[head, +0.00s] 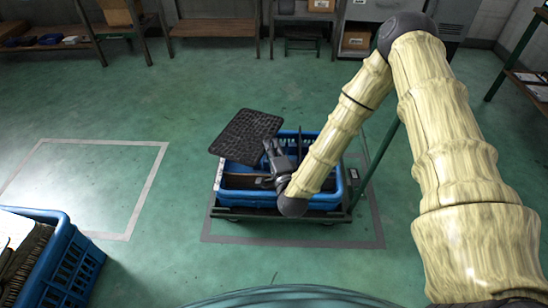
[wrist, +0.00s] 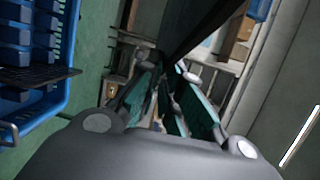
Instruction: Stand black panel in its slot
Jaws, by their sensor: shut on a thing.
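The black panel (head: 246,136) is a flat dark sheet with a gridded face. In the head view it is tilted above the back left of the blue crate (head: 322,201), reaching past the crate's left side. My gripper (head: 270,150) is shut on the panel's right edge. In the wrist view the panel (wrist: 205,22) runs as a dark band up from between the fingers (wrist: 168,78) with their teal pads. The crate (wrist: 62,92) is at the left there. The panel and my arm hide part of the crate's inside, and I cannot make out an empty slot.
The crate stands on a low dark cart (head: 270,214). A thin dark upright piece (head: 299,143) shows at its back, and a brown strip (head: 240,177) lies inside. Another blue crate (head: 75,262) is at the lower left. The floor between them is clear. Shelves line the back wall.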

